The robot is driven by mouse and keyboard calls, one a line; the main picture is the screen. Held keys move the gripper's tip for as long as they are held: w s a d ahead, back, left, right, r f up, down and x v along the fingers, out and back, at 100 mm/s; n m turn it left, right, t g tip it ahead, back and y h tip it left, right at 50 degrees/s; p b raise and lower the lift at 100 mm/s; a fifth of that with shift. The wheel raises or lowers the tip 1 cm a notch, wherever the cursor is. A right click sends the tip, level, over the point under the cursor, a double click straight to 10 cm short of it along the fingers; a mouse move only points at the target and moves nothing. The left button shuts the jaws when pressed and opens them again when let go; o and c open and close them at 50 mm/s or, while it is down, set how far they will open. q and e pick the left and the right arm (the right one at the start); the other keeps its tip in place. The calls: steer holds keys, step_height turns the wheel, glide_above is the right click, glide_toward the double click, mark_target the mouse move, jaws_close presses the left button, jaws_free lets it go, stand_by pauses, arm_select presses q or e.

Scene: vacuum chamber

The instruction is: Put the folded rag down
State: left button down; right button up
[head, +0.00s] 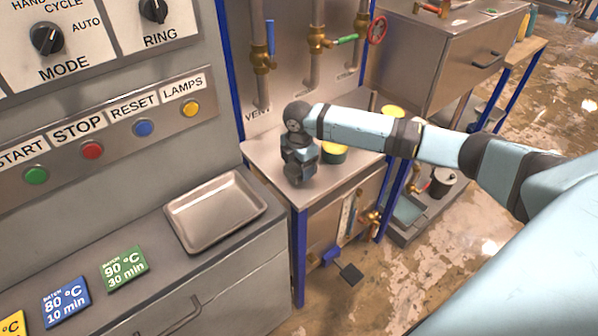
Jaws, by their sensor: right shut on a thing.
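My right arm comes in from the right, and its gripper (300,176) points down over the small steel bench. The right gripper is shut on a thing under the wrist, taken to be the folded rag. The rag itself cannot be made out, as the wrist and hand hide it. No other rag shows. I cannot tell whether the held thing touches the bench top (262,156). My left gripper is not in view.
A green tin with a yellow top (334,151) stands just behind my right gripper. Valves and pipes (261,60) rise at the back of the bench. An empty metal tray (214,209) lies on the cabinet to the left, near coloured batch cards (124,268).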

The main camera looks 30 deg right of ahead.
mark_target(299, 174)
step_height(299, 174, down, 2)
steer(key=shift+f+p, duration=0.1)
steer(key=shift+p, duration=0.6)
steer(key=shift+f, duration=0.15)
steer(key=o, duration=0.9)
steer(key=shift+c, duration=0.2)
steer(key=shift+f+b, duration=0.4)
steer(key=shift+b, duration=0.45)
step_height(299, 174, up, 14)
steer(key=shift+w+a, duration=0.15)
steer(key=shift+a, duration=0.15)
